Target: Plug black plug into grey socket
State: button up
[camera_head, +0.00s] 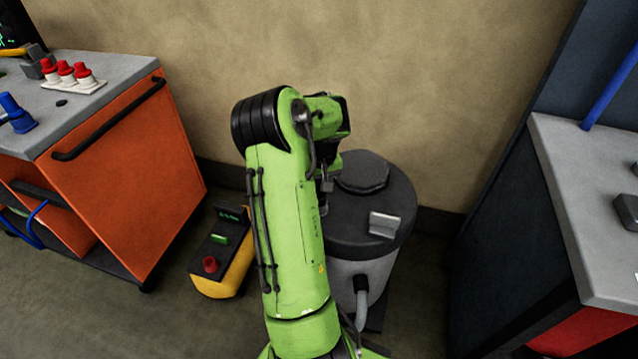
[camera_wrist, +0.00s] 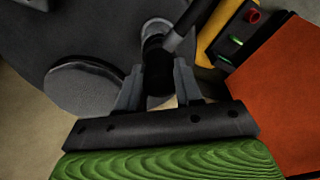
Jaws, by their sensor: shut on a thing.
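In the wrist view my gripper (camera_wrist: 158,92) has its two grey fingers closed on a dark piece, the black plug (camera_wrist: 158,72). Just beyond the plug is a round grey-rimmed piece (camera_wrist: 157,27), which may be the grey socket. I cannot tell whether the plug touches it or is apart from it. In the head view my gripper (camera_head: 327,187) is small and partly behind my green arm, beside the dark lid of a drum. The plug cannot be made out there.
The grey drum with a dark round lid (camera_head: 345,232) bears a light grey block (camera_head: 385,224). A grey hose (camera_head: 362,292) is at its front. A yellow box (camera_head: 232,276) with a red button stands left, beside an orange cabinet (camera_head: 140,165). A grey-topped bench (camera_head: 585,215) is at right.

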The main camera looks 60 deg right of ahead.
jog(key=shift+f, duration=0.35)
jog(key=o, duration=1.1)
notch_tip(320, 180, up, 16)
jog(key=s+a+p, duration=0.1)
jog(key=p, duration=0.4)
jog(key=shift+s+a+f, duration=0.2)
jog(key=shift+s+a, duration=0.15)
